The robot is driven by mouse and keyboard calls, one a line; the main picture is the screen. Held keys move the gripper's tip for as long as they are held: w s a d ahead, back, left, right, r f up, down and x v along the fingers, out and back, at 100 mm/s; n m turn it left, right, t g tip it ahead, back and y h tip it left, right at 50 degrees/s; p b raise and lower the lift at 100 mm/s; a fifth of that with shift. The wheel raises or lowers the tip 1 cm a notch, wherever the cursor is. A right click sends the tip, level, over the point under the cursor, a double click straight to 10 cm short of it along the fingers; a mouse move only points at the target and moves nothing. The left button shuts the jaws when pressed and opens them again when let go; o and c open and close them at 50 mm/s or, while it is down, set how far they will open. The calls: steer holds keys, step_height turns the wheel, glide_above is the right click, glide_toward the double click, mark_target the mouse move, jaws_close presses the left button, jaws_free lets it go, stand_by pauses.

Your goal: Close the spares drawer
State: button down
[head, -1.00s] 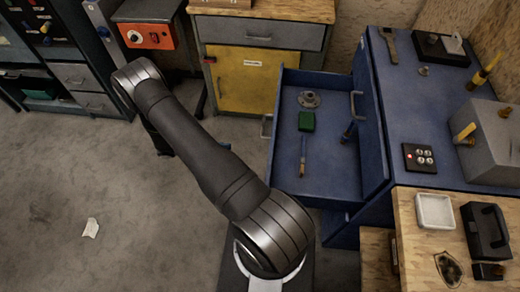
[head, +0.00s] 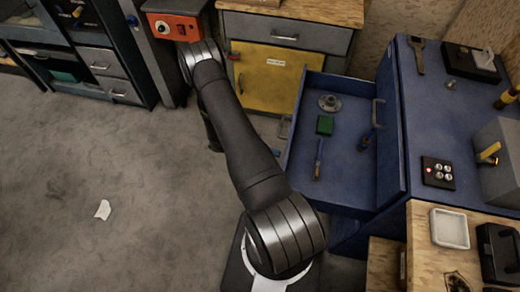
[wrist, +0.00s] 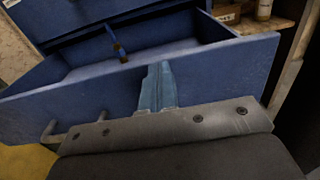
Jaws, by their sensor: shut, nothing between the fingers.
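A blue drawer (head: 343,178) stands pulled out to the left from the blue cabinet in the head view. It holds a grey flange (head: 329,102), a green block (head: 325,125) and a thin tool (head: 318,160). Its front panel (wrist: 225,75) and bar handle (wrist: 75,128) show in the wrist view. My gripper (wrist: 157,85) is shut and empty, its blue fingers before the outer face of that panel, to the right of the handle. I cannot tell whether they touch it. In the head view only the blue fingertips (head: 276,152) show beside the drawer's front; my arm hides the rest.
The blue cabinet top (head: 425,120) carries a button box (head: 438,172). A yellow-doored cabinet (head: 275,80) stands behind the drawer. A wooden bench (head: 425,270) is at the lower right. The grey floor at left is clear apart from a white scrap (head: 103,210).

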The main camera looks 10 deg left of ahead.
steer(key=shift+d, duration=0.6)
steer(key=d, duration=3.3)
steer(key=shift+w+d+r, duration=0.1)
steer(key=shift+d, duration=0.05)
steer(key=a, duration=1.4)
steer(key=shift+a, duration=0.35)
